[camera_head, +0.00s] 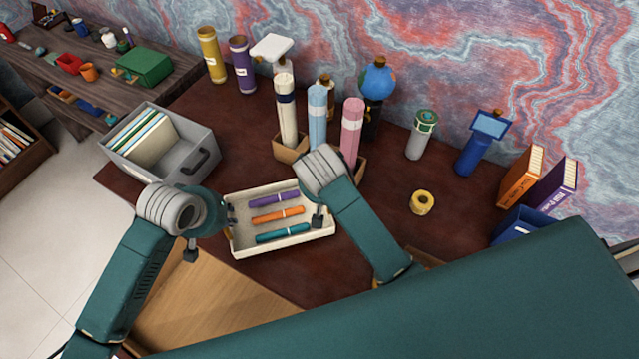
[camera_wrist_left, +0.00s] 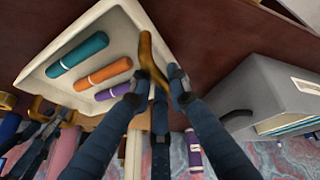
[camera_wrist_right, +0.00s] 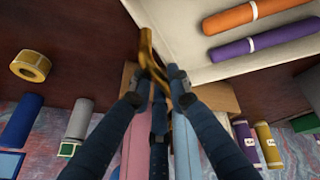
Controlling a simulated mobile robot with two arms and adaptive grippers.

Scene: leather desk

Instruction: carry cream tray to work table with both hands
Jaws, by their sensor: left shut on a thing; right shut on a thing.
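The cream tray (camera_head: 285,247) is in the middle of the head view, in front of the dark red desk's tall tubes. It looks about level; I cannot tell whether it touches the desk. A purple roll (camera_head: 274,199), an orange roll (camera_head: 278,215) and a teal roll (camera_head: 283,233) lie in it. My left gripper (camera_head: 230,213) is at its left end, shut on a brass handle (camera_wrist_left: 147,55). My right gripper (camera_wrist_right: 160,84) is shut on the other brass handle (camera_wrist_right: 147,45) at the right end; its wrist mostly hides it in the head view.
A grey file box (camera_head: 190,150) stands left of the tray. Cream, blue and pink tubes stand close behind it. A yellow tape roll (camera_head: 422,202) lies to the right, with bare desk around it. A wooden side table (camera_head: 160,75) with small items stands at the far left.

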